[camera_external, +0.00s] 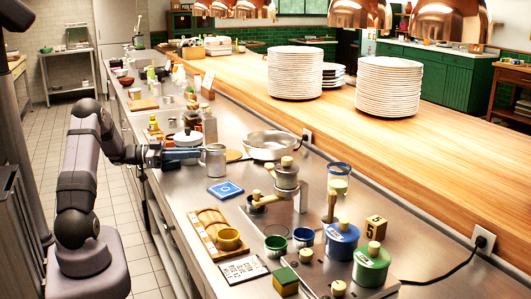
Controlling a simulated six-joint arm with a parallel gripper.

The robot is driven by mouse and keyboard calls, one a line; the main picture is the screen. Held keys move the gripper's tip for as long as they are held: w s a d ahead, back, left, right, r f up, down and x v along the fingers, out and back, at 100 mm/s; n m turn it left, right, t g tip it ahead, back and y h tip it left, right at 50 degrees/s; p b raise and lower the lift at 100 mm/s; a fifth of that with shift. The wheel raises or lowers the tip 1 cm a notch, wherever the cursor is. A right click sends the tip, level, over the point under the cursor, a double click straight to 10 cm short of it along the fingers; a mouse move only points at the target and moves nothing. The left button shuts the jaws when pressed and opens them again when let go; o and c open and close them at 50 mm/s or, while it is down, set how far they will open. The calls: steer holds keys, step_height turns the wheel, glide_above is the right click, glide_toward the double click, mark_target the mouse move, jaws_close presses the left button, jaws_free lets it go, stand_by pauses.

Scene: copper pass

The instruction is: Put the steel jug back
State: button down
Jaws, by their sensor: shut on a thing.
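The steel jug (215,161) is upright at the counter's left part, just beyond the blue square mat (225,190). My gripper (198,154) comes in from the left and is shut on the jug's left side. The arm hides part of what is behind it. I cannot tell whether the jug's base touches the counter or is slightly above it.
A steel pan (271,146) and a round wooden board (234,155) stand right of the jug. Bottles (209,124) and a lidded pot (187,138) are behind. A grinder (286,178), wooden tray (208,230), blue tin (341,243) and green tin (371,268) stand nearer.

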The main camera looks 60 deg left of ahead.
steer(key=shift+f, duration=0.15)
steer(key=c, duration=1.9)
jaws_free()
steer(key=shift+o, duration=0.2)
steer(key=shift+r, duration=0.3)
steer(key=b+v, duration=0.3)
steer(key=v, duration=0.9)
steer(key=shift+f, duration=0.15)
